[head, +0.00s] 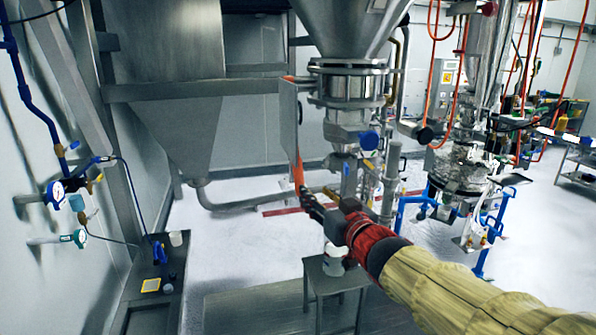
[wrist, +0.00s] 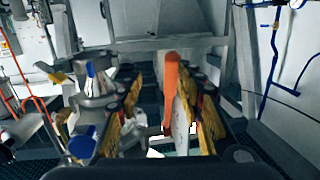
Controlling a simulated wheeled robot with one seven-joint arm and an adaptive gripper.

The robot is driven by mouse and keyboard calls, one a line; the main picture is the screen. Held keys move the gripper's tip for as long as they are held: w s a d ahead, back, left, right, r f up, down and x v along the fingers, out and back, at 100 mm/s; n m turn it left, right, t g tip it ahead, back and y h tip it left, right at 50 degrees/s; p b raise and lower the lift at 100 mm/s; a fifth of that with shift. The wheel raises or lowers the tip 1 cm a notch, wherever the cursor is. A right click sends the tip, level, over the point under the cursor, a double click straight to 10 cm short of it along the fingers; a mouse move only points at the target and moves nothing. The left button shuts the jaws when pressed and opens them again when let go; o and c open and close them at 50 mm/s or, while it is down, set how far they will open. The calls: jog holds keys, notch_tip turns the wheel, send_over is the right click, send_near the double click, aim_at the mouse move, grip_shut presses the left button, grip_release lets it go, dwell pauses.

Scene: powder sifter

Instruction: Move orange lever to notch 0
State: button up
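The orange lever (head: 298,172) hangs along a thin grey plate (head: 288,122) beside the steel valve column. In the head view its lower end is close to my gripper (head: 309,203). In the wrist view the lever (wrist: 171,88) stands upright between the two spread fingers of my gripper (wrist: 168,98), with visible gaps at both sides. The fingers are open, with yellow and dark pads. The plate (wrist: 181,122) shows edge-on by the lever's lower part. No notch numbers can be read.
The valve column (head: 347,105) with a blue knob (head: 368,140) stands just right of the lever. A big steel hopper (head: 170,50) is at the left. A small table (head: 335,277) holding a white container (head: 333,260) stands below my arm.

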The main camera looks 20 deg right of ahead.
aim_at(301, 180)
jog(key=shift+t+y, duration=0.3)
jog(key=shift+y, duration=0.2)
jog(key=shift+w+a+r+p, duration=0.1)
jog(key=shift+w+a+r, duration=0.3)
jog(key=shift+w, duration=0.8)
jog(key=shift+w+a+r+p, duration=0.15)
jog(key=shift+w+a, duration=0.4)
jog(key=shift+w, duration=0.65)
jog(key=shift+w+a+r+p, duration=0.1)
jog(key=shift+w+a+r, duration=0.3)
jog(key=shift+w, duration=0.8)
jog(key=shift+f, duration=0.1)
jog(key=c, duration=0.4)
grip_shut()
